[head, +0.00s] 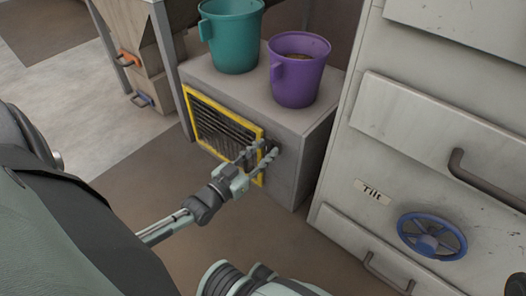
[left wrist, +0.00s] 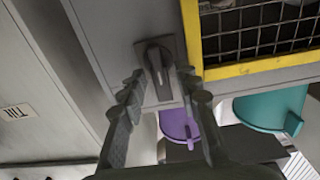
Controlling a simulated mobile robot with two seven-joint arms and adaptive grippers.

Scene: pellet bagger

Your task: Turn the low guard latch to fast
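The low guard latch (left wrist: 158,66) is a dark grey lever on a plate, fixed to the grey cabinet beside the yellow-framed mesh guard (head: 222,134). In the head view the latch (head: 274,149) is partly hidden by my left gripper (head: 263,153). The guard also shows in the left wrist view (left wrist: 240,70), with its frame close beside the latch plate. My left gripper (left wrist: 162,84) is open, with one finger on each side of the latch lever. I cannot tell whether the fingers touch it. My right gripper is not clearly seen.
A teal bucket (head: 232,40) and a purple bucket (head: 297,75) stand on the grey cabinet (head: 305,135). Brown floor is clear in front of the cabinet.

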